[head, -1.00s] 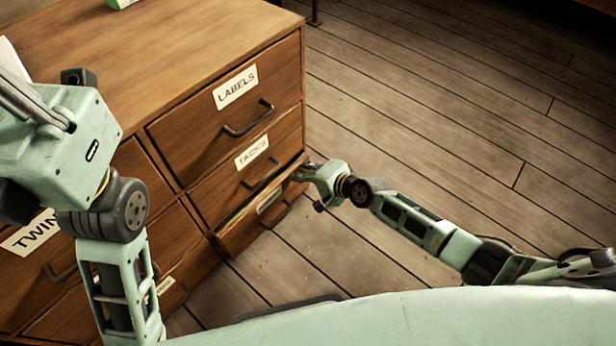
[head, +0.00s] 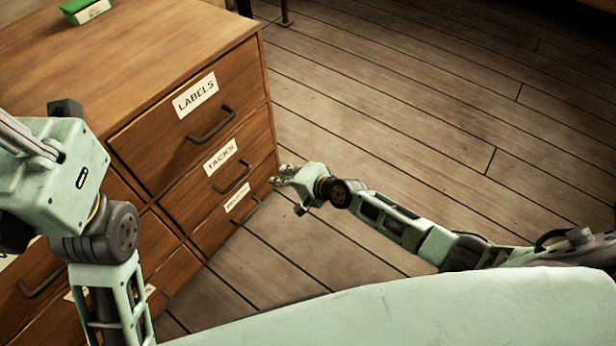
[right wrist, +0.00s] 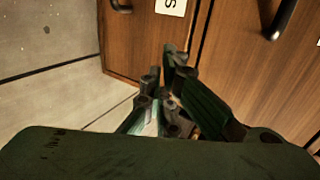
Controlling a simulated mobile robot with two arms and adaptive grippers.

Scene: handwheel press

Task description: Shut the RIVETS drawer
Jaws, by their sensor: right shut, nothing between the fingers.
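The bottom-right drawer (head: 215,224) of the wooden cabinet lies below the TACKS drawer. Its label (head: 237,197) is too small to read surely; the right wrist view shows only a final S on a label (right wrist: 171,6). The drawer front looks about flush with the fronts above. My right gripper (head: 280,174) is shut and empty at the drawer's right edge; its fingers (right wrist: 164,72) are close to the wood in the right wrist view, contact unclear. My left wrist (head: 62,172) is in front of the cabinet's left side; its fingertips are out of frame.
The cabinet top (head: 130,55) carries a green-and-white box (head: 86,10). The LABELS drawer (head: 195,125) and TACKS drawer (head: 222,178) look shut. My left arm hides part of the left drawers. The plank floor (head: 400,120) right of the cabinet is clear.

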